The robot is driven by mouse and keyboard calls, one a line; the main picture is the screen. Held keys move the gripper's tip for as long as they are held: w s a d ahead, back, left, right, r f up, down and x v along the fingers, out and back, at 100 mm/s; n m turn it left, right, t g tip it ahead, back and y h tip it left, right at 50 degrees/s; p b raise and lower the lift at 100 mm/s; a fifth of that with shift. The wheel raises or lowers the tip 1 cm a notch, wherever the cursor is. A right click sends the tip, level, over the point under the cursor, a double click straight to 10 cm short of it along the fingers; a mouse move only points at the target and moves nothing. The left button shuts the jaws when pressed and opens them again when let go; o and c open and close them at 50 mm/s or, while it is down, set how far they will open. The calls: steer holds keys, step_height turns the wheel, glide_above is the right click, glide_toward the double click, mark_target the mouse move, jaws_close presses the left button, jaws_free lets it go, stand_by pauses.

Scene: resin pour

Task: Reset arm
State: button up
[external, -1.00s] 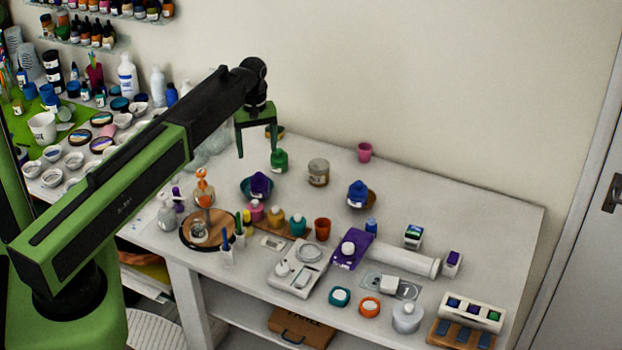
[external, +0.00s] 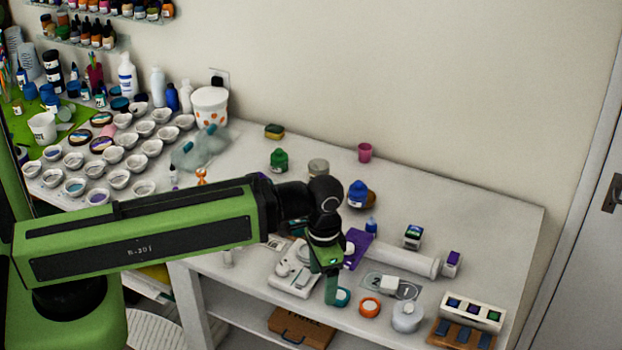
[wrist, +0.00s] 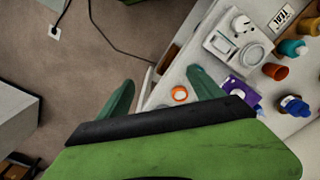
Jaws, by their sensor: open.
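My arm hides part of the table's left and middle.
A white scale (external: 287,278) and a purple item (external: 356,246) stand close by the gripper. A white lidded jar (external: 407,316) and a colour rack (external: 473,313) are at the front right. The table's back right is clear. The wrist view shows open floor (wrist: 90,75) past the table edge.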

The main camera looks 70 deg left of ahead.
step_height(320, 180, down, 12)
steer(key=b, duration=1.1)
steer(key=shift+r+b, duration=0.2)
steer(key=shift+b, duration=0.1)
